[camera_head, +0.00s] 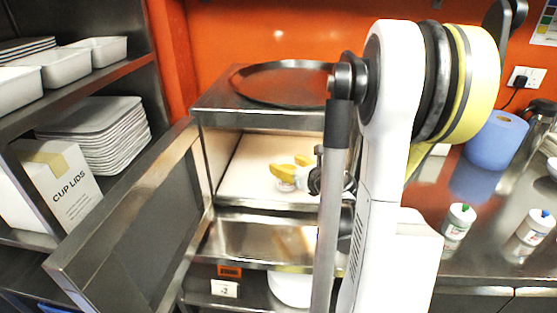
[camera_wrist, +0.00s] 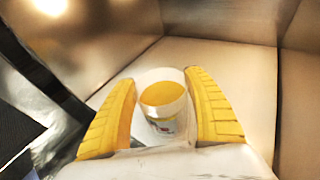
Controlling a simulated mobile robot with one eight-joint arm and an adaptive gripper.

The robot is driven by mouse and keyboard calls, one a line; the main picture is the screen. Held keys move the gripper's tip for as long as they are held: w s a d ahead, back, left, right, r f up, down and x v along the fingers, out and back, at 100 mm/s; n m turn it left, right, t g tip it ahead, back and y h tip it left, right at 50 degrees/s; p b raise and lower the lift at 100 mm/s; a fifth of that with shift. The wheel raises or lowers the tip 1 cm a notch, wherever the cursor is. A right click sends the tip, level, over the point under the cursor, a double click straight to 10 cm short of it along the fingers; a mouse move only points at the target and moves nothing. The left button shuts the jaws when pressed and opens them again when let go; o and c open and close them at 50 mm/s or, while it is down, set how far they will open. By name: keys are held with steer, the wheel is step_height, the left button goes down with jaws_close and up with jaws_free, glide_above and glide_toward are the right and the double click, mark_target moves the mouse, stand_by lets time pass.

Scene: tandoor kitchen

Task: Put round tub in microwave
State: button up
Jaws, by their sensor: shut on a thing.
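The round tub (camera_wrist: 163,97) is a small white tub with a yellow-orange top, upright between the two yellow fingers of my gripper (camera_wrist: 162,108) in the wrist view. My gripper is shut on it. The microwave (camera_head: 265,120) is a steel box with a pale floor (camera_wrist: 210,60) and its door (camera_head: 130,205) swung open to the left. In the head view my gripper (camera_head: 291,172) is inside the microwave with the tub, partly hidden by my arm. I cannot tell whether the tub touches the microwave floor.
A dark round tray (camera_head: 285,83) lies on top of the microwave. Shelves on the left hold white trays (camera_head: 95,130) and a cup lids box (camera_head: 55,185). On the right counter stand a blue roll (camera_head: 495,140) and two small bottles (camera_head: 458,222).

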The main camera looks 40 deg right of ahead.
mark_target(281, 160)
steer(key=x, duration=0.2)
steer(key=r+b+x, duration=0.1)
steer(key=x, duration=0.2)
steer(key=shift+w, duration=0.2)
steer(key=shift+f+b, duration=0.15)
steer(key=shift+b, duration=0.2)
steer(key=shift+s, duration=0.15)
steer(key=shift+f, duration=0.1)
steer(key=o, duration=1.4)
